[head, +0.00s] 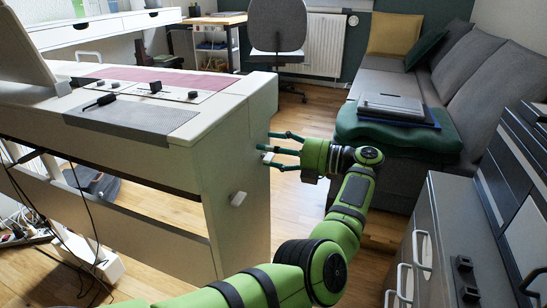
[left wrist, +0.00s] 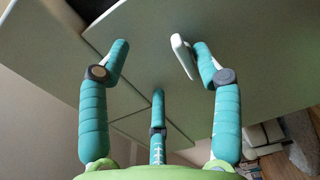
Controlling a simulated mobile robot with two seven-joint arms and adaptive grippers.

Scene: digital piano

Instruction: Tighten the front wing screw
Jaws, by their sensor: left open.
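The piano's side panel (head: 239,165) carries two white wing screws. One wing screw (head: 268,157) is at the far part of the panel, among my left gripper's fingertips. The other wing screw (head: 238,198) is nearer the camera and lower, clear of the gripper. My left gripper (head: 272,149) is open, its green fingers pointing at the panel. In the left wrist view the left gripper (left wrist: 157,66) has its fingers spread, and the white wing screw (left wrist: 184,56) stands between them, close beside the right finger. I cannot tell whether they touch. My right gripper is not in view.
The digital piano (head: 135,140) fills the left side. A grey sofa (head: 440,85) is at the back right, and a grey cabinet with handles (head: 455,250) is at the front right. A desk chair (head: 277,35) stands at the back. Cables (head: 70,240) hang at the lower left.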

